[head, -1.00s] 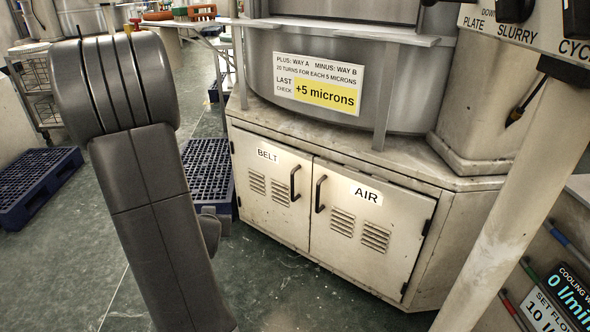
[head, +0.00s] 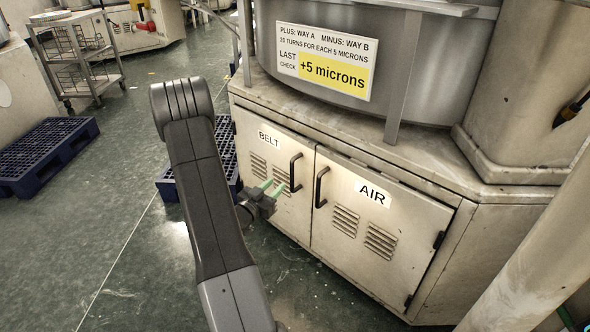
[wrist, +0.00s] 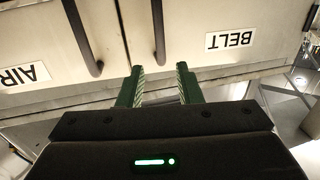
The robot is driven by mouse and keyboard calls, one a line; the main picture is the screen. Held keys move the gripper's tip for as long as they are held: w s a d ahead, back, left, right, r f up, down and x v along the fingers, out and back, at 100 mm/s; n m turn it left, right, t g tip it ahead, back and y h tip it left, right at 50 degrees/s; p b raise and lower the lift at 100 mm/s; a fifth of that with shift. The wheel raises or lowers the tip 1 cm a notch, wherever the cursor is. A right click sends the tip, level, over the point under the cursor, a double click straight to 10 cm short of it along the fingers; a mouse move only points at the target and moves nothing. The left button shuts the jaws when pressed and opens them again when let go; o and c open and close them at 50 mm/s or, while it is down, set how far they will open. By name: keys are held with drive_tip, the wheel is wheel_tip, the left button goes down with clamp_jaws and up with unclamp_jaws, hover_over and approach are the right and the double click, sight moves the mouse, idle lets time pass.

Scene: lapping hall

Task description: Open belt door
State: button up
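The belt door (head: 263,204) is the left door of the cream cabinet, with a BELT label, vent slots and a dark vertical bar handle (head: 295,172) at its right edge. It looks shut. My gripper (head: 272,188), with green fingers, is in front of the belt door, left of its handle. In the wrist view my gripper (wrist: 158,72) is open, with nothing between its fingers. There the belt handle (wrist: 158,32) shows upside down beyond the fingertips, apart from them, and the belt door (wrist: 200,22) carries an inverted label.
The air door (head: 372,222) with its own handle (head: 321,187) is beside it on the right and looks shut. Blue pallets stand on the floor, one (head: 217,165) just left of the cabinet, another (head: 48,155) farther left. Open floor (head: 115,245) lies left of my arm.

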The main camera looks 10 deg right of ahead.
sight(291, 170)
drive_tip(key=b+x, duration=0.2)
drive_tip(key=x, duration=0.9)
drive_tip(key=shift+w+d, duration=0.1)
clamp_jaws()
